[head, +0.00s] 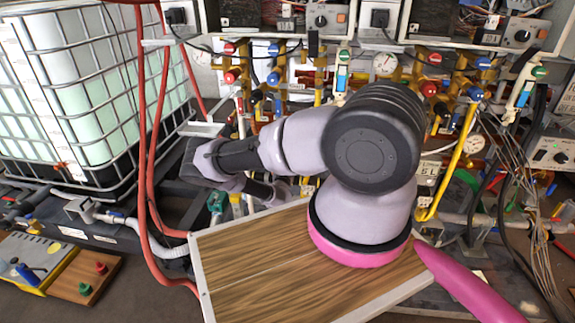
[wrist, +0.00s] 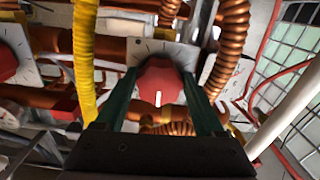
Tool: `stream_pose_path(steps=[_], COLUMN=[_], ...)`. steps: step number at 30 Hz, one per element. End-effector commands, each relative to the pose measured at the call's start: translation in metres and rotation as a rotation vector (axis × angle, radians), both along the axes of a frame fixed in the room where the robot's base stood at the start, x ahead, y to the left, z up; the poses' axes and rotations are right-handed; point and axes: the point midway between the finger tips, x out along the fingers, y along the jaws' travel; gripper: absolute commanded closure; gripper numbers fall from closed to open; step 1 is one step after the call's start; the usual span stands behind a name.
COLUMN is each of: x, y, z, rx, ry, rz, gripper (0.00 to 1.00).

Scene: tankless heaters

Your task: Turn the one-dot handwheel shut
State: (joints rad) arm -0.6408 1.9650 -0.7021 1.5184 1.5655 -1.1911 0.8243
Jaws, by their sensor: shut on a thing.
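In the wrist view, a red handwheel (wrist: 160,78) sits between the two dark green fingers of my gripper (wrist: 159,84). The fingers are shut on it from the left and right. One short white mark shows on the handwheel's face, near its lower edge in the picture. A pale plate (wrist: 140,47) with small dark marks is behind the handwheel. I cannot read a dot count on it. In the head view my own arm reaches toward the pipes and hides the gripper and the held handwheel.
Another red handwheel (wrist: 6,62) is at the left edge of the wrist view. Copper corrugated pipes (wrist: 229,42) and a yellow hose (wrist: 84,55) run close to my fingers. In the head view, red hoses (head: 143,150) hang left of my arm, beside a caged white tank (head: 95,95).

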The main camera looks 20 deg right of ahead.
Motion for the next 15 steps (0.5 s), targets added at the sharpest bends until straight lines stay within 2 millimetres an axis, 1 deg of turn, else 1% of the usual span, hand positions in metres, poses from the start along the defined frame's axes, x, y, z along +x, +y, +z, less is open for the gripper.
stream_pose_path(steps=[15], x=[-0.0011], y=[0.0012], z=[-0.0022], rx=[0.034], ry=[-0.018], rz=[0.001], gripper=[0.85])
